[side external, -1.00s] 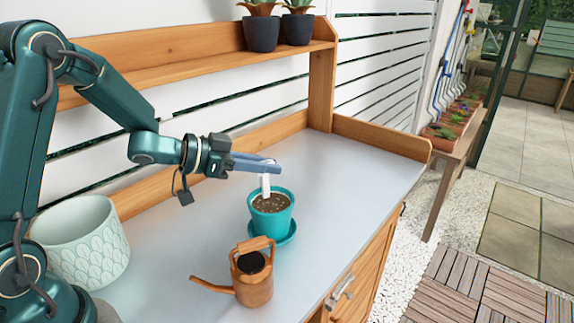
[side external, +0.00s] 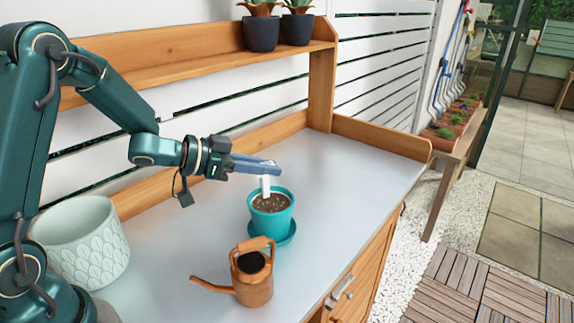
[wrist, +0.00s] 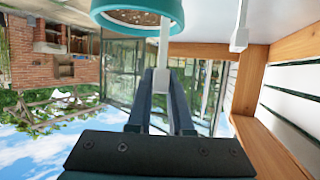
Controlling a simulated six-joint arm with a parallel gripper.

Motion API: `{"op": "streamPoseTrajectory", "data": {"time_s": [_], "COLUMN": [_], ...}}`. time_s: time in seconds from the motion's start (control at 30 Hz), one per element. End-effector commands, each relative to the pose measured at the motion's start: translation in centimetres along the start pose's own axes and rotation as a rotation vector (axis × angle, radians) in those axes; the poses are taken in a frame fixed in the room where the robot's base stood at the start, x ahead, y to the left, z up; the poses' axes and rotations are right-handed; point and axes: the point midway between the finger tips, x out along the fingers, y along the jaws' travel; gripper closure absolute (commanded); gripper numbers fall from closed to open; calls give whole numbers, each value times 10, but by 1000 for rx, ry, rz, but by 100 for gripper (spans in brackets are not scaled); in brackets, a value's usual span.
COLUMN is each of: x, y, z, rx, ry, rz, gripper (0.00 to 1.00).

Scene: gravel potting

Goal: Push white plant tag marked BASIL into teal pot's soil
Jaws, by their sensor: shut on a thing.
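The white plant tag (side external: 265,187) stands near upright over the teal pot (side external: 271,222), its lower end meeting the brown soil toward the back of the pot. I cannot tell how deep it sits, and no lettering is readable. My gripper (side external: 272,166) is shut on the tag's upper part, just above the pot rim. In the wrist view the tag (wrist: 164,45) runs from between my gripper's fingers (wrist: 161,75) to the soil of the teal pot (wrist: 172,10). The pot stands on a teal saucer (side external: 289,236).
A copper watering can (side external: 254,284) stands in front of the pot. A pale green planter (side external: 82,245) is at the left. Two dark potted plants (side external: 262,33) are on the wooden shelf (side external: 190,57). The grey bench top (side external: 345,185) is clear to the right.

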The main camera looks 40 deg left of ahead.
Motion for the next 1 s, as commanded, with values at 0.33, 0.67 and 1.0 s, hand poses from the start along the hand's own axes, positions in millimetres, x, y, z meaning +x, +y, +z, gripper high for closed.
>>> {"op": "streamPoseTrajectory", "data": {"time_s": [0.33,0.67,1.0], "x": [1,3,3], "y": [0,0,0], "z": [3,7,6], "rx": [-2,-2,0], "ry": [0,0,0], "rz": [0,1,1], "gripper": [100,100,46]}}
